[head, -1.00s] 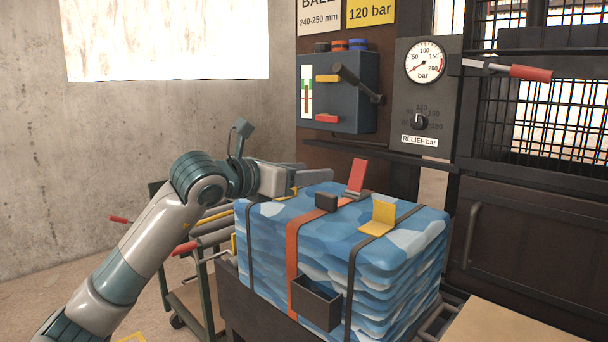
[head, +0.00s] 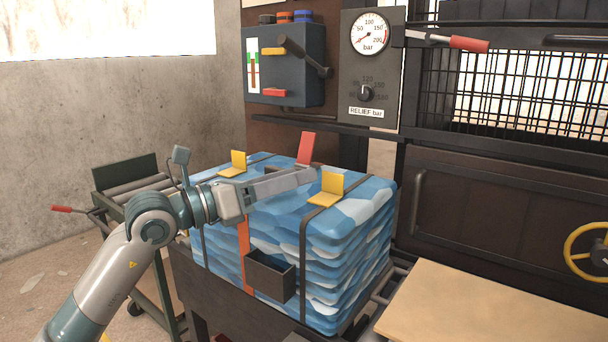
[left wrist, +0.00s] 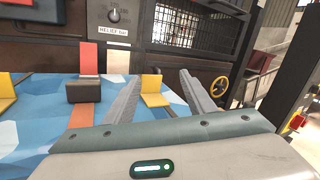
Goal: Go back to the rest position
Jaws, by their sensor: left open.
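My left gripper (head: 312,172) is above the top of the blue patterned bale (head: 350,215) in the head view, its arm coming in from the left. In the left wrist view my left gripper (left wrist: 155,92) has its two fingers wide apart, with nothing held. Behind and between the fingers is a yellow bracket (left wrist: 153,88) on the bale. A red upright tab (head: 306,148) and a dark block (left wrist: 83,91) sit on the orange strap to the left of the fingers in the wrist view. My right gripper is not in view.
A dark open box (head: 270,277) hangs on the bale's front. A press panel with a gauge (head: 370,34) and a red-handled lever (head: 468,44) stands behind. A green roller cart (head: 125,175) is at left. A tan board (head: 480,305) lies front right; a yellow handwheel (head: 585,250) is far right.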

